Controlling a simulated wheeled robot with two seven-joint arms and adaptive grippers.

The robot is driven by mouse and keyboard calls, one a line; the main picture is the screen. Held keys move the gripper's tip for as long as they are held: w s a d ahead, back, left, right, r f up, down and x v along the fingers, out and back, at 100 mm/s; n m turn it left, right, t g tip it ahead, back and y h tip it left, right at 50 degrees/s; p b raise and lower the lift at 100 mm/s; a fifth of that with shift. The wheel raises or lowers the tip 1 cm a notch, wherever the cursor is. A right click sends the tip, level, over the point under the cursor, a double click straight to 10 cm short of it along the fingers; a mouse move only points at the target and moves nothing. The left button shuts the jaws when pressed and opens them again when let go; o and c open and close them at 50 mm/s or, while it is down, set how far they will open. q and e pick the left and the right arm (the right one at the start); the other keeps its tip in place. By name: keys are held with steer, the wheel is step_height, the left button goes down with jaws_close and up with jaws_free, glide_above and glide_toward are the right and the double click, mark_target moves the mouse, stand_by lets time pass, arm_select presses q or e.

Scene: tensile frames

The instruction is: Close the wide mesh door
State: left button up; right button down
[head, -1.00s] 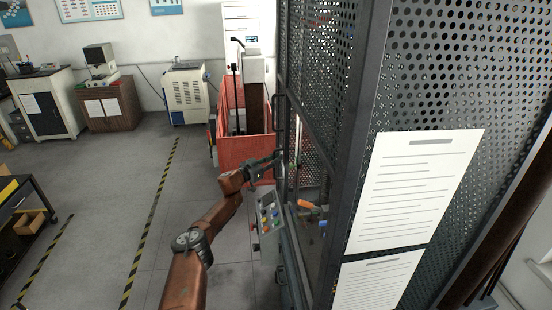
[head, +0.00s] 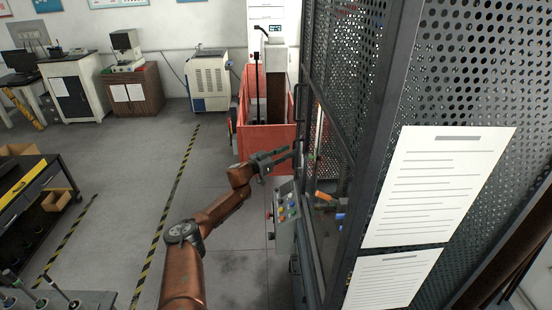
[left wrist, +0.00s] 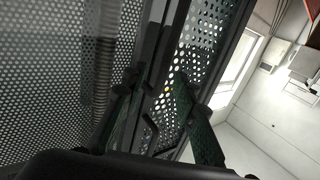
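The mesh door (head: 352,75) is a tall dark-framed panel seen at a steep angle in the head view. A long black upright handle (head: 299,118) is on its left edge. My left gripper (head: 290,153) is beside that edge, near the handle's lower end, with its fingers apart. In the left wrist view, the two fingers (left wrist: 160,105) are spread in front of dark frame bars and perforated mesh (left wrist: 50,75). I cannot tell whether they touch the handle. My right gripper is out of view.
A control box (head: 285,212) with coloured buttons is just below my left gripper. White sheets (head: 435,185) hang on the near mesh panel. A dark bench (head: 25,200) is at left. Striped floor lines cross open grey floor.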

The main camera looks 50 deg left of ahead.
arm_select(q)
steer(key=s, duration=0.7)
steer(key=shift+a, duration=0.2)
steer(key=shift+s+f, duration=0.1)
